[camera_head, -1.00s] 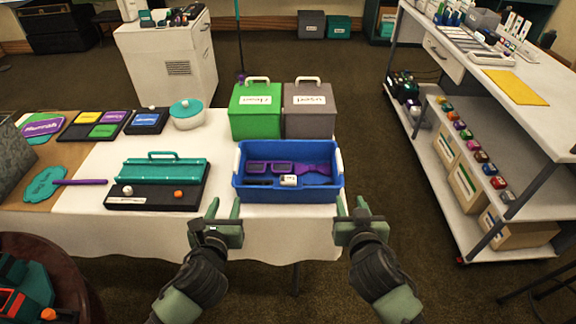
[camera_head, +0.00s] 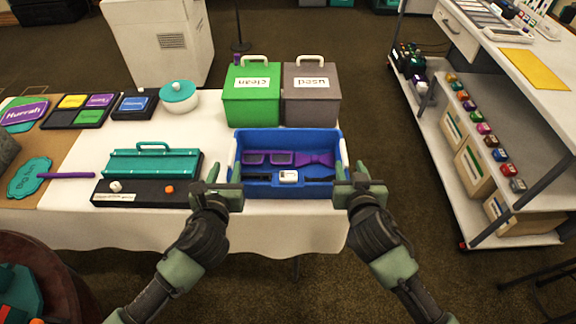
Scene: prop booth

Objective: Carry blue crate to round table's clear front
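The blue crate (camera_head: 285,190) stands on the white-clothed table near its front edge, with purple glasses, a purple bow tie and a small white item inside. My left gripper (camera_head: 223,176) is at the crate's left end, and my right gripper (camera_head: 351,174) is at its right end. Both look open, with fingers apart near the white end handles. Contact with the handles is hard to tell. A dark reddish round table (camera_head: 75,300), probably the task's, is cut off at the lower left. Its front is out of view.
Green (camera_head: 251,103) and grey (camera_head: 311,103) lidded boxes stand right behind the crate. A teal-lidded black case (camera_head: 150,190) lies to its left. A shelf unit (camera_head: 480,190) stands at the right, with open carpet between it and the clothed table.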

